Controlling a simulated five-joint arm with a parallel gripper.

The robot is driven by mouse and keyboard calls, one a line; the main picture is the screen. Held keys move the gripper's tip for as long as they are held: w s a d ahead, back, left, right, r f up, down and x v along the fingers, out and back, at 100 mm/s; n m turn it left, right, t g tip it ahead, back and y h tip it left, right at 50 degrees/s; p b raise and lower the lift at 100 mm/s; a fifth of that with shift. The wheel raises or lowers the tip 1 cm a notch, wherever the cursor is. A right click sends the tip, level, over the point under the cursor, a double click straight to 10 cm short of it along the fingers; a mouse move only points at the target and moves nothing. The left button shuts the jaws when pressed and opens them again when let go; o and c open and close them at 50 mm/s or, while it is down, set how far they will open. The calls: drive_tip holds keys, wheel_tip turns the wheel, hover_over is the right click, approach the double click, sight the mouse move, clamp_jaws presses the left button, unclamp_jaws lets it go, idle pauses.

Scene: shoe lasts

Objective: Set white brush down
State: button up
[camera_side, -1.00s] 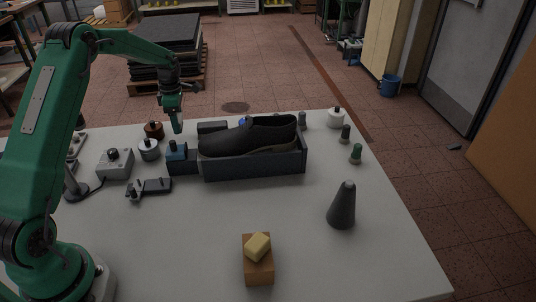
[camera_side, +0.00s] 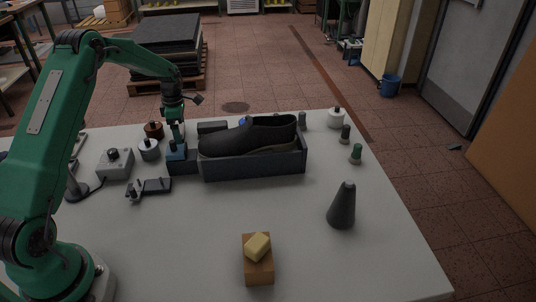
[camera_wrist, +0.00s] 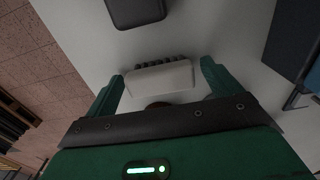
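The white brush (camera_wrist: 160,79) shows in the wrist view as a white block with a row of dark bristles along its far edge. It lies between the two fingers of my gripper (camera_wrist: 162,82). The fingers stand wide apart, with a narrow gap at the brush's right end; the left end is very close to the left finger. In the side view my gripper (camera_side: 177,133) points down, low over the far left of the table, behind the blue-topped block (camera_side: 177,151). I cannot make out the brush in the side view.
A dark tray (camera_side: 255,166) holding a black shoe (camera_side: 248,138) stands right of my gripper. A grey-lidded pot (camera_side: 149,150), a brown pot (camera_side: 154,130) and a grey control box (camera_side: 115,163) stand to the left.

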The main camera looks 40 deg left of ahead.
drive_tip(key=shift+r, duration=0.1)
wheel_tip(320, 180, up, 12)
idle(1.0)
drive_tip(key=shift+r, duration=0.1)
drive_tip(key=s+d+r+m+t, duration=0.3)
drive_tip(key=s+d+r+m, duration=0.8)
drive_tip(key=d+r+m, duration=0.4)
drive_tip(key=s+d+f+m+t, duration=0.1)
drive_tip(key=s+d+m, duration=0.4)
drive_tip(key=s, duration=0.3)
drive_tip(key=s+d+f+m+t, duration=0.1)
drive_tip(key=s+d+f+m, duration=0.1)
drive_tip(key=s+d+m, duration=0.2)
drive_tip(key=s+m, duration=0.3)
drive_tip(key=s, duration=0.2)
drive_tip(key=shift+s+d+f+t, duration=0.15)
drive_tip(key=shift+s+d+t, duration=0.1)
drive_tip(key=shift+d+t, duration=0.1)
